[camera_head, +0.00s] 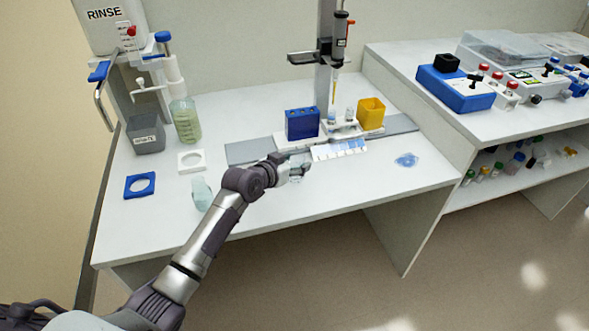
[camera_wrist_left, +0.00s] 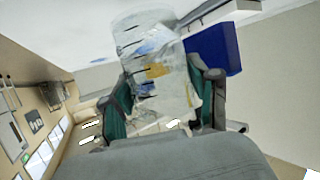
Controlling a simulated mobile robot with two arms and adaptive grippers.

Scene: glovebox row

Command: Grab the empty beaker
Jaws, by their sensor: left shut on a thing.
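My left gripper (camera_head: 294,168) reaches over the front middle of the white bench and is shut on a clear, see-through beaker. In the left wrist view the beaker (camera_wrist_left: 150,55) stands between the two green-padded fingers, tilted in the picture, with dark graduation marks on its wall. It looks empty; the bench things show through it. In the head view the beaker is small and partly hidden by the fingers, and I cannot tell whether its base touches the bench. My right gripper is in neither view.
Behind the gripper are a blue rack (camera_head: 302,123), a yellow box (camera_head: 371,113) and a white-and-blue strip (camera_head: 339,150). A pale container (camera_head: 202,193) is beside my left arm. A liquid-filled bottle (camera_head: 186,122) and grey bin (camera_head: 146,134) stand left. A blue puddle-like patch (camera_head: 406,160) lies right.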

